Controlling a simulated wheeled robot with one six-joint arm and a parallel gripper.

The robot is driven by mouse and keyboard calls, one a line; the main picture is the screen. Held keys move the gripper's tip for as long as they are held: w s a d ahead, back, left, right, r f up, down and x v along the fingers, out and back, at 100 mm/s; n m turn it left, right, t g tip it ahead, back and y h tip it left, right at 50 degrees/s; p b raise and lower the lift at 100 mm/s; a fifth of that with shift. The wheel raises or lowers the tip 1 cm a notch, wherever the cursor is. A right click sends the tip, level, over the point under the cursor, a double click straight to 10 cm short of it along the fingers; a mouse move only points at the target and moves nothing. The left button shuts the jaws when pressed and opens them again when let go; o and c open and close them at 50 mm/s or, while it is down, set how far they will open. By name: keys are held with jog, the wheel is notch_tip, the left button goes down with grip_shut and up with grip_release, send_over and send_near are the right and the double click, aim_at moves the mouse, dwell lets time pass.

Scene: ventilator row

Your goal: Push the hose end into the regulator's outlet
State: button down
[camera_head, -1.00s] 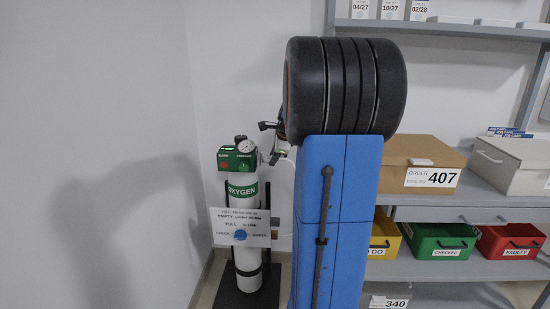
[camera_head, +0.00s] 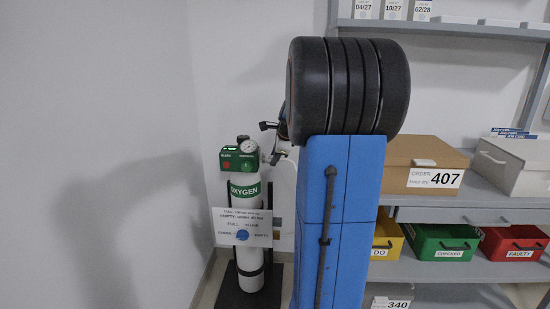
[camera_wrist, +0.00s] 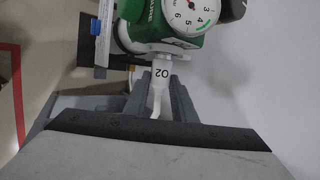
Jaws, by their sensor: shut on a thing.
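The green regulator (camera_head: 239,158) sits on top of a white oxygen cylinder (camera_head: 247,220), left of my arm. Its round gauge (camera_wrist: 187,14) and green body (camera_wrist: 160,32) show at the top of the wrist view. A white hose end marked O2 (camera_wrist: 161,74) lies between the two grey fingers of my gripper (camera_wrist: 158,88), which is shut on it. The hose end points at the regulator's underside in that picture, very close to it. I cannot tell whether it is inside the outlet. In the head view my arm hides most of the gripper.
A tag card (camera_head: 242,227) hangs in front of the cylinder. Right of my arm, a shelf (camera_head: 470,216) bears a cardboard box (camera_head: 420,152) marked 407 and a white box (camera_head: 512,172). Yellow, green (camera_head: 443,240) and red (camera_head: 510,242) bins stand below. The wall at left is bare.

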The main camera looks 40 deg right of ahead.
jog(key=shift+w, duration=0.1)
jog(key=c, duration=1.4)
grip_release()
jog(key=shift+a, duration=0.1)
jog(key=v, duration=1.7)
jog(key=shift+r, duration=0.2)
